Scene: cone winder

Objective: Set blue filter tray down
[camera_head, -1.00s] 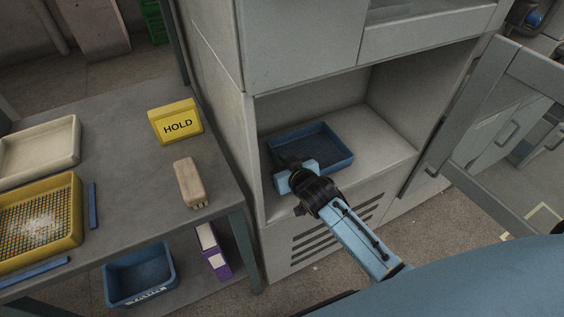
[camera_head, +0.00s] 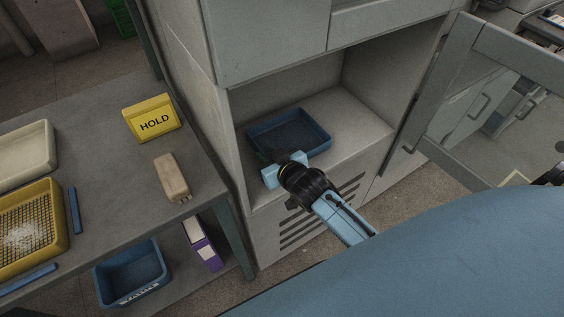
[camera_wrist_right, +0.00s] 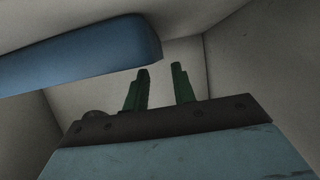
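The blue filter tray (camera_head: 290,146) appears to sit flat on the floor of the open cabinet compartment (camera_head: 365,130), toward its left side. My right gripper (camera_head: 274,158) is at the tray's near left side, and its fingers hardly show in the head view. In the right wrist view the two green fingers of the right gripper (camera_wrist_right: 160,68) stand apart with nothing between them. The tray's blue edge (camera_wrist_right: 85,52) crosses the upper left there, beside the fingers and not between them. My left gripper is in neither view.
A grey table (camera_head: 110,165) at left bears a yellow HOLD sign (camera_head: 151,119), a beige block (camera_head: 172,177), a cream tray (camera_head: 40,140) and a yellow tray (camera_head: 60,225). A blue bin (camera_head: 133,272) is on its lower shelf. The cabinet door (camera_head: 440,85) stands open at right.

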